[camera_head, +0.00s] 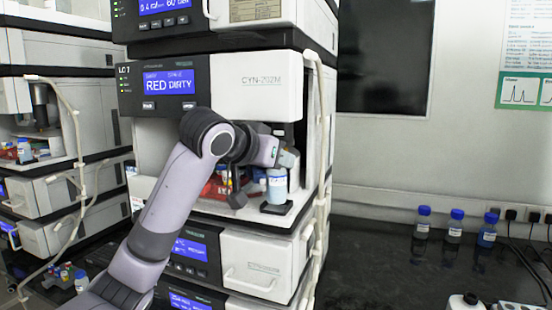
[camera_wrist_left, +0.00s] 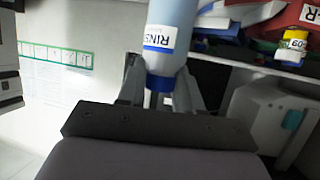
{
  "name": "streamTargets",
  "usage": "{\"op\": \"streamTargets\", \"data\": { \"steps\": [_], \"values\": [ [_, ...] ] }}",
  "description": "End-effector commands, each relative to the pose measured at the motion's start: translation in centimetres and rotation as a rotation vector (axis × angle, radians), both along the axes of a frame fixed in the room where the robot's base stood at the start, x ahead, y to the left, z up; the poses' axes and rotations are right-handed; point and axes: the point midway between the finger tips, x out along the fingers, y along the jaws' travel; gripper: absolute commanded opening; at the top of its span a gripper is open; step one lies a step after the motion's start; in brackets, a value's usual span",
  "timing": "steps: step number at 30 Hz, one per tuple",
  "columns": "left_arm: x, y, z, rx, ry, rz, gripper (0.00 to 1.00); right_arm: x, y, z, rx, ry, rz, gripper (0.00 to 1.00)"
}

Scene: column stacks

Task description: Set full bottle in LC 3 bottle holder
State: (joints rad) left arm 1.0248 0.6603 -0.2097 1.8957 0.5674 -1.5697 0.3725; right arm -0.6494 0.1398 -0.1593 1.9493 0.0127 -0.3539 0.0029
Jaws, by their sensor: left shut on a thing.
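My left gripper (camera_head: 283,160) reaches into the open bay of the LC 7 module and is shut on a bottle (camera_head: 277,187) near its cap. The bottle is pale blue-white, upright, with a label band. In the left wrist view the bottle (camera_wrist_left: 172,30) appears cap-down, its blue cap between the fingers (camera_wrist_left: 160,88), with a label starting "RINS". A black square holder (camera_head: 274,208) lies just under the bottle at the bay's front right. I cannot tell whether the bottle's base touches it. My right gripper is not in view.
A red tray (camera_head: 214,188) with small items sits left of the bottle in the bay. White tubing (camera_head: 322,130) runs down the module's right edge. Blue-capped bottles (camera_head: 454,225) stand on the dark bench at right. Another column stack (camera_head: 45,150) stands at left.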

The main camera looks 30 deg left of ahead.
Motion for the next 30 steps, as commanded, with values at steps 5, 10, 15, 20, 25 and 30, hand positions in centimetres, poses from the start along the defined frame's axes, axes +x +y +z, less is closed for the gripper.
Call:
{"op": "streamTargets", "data": {
  "steps": [5,10,15,20,25,30],
  "values": [
    [0.0,0.0,-0.4,0.0,-0.002,0.001,0.17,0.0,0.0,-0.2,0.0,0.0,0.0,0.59],
    [0.0,0.0,-0.7,0.0,-0.002,0.001,0.17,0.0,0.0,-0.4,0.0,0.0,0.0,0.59],
    [0.0,0.0,-1.1,0.0,-0.002,0.001,0.17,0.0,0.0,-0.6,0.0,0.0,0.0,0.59],
    [0.0,0.0,-1.4,0.0,-0.002,0.001,0.17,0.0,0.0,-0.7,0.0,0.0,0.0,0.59],
    [0.0,0.0,-1.4,0.0,-0.002,0.001,0.17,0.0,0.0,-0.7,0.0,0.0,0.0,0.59],
    [0.0,0.0,-1.4,0.0,-0.002,0.001,0.17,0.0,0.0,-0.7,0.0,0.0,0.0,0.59]
  ]
}}
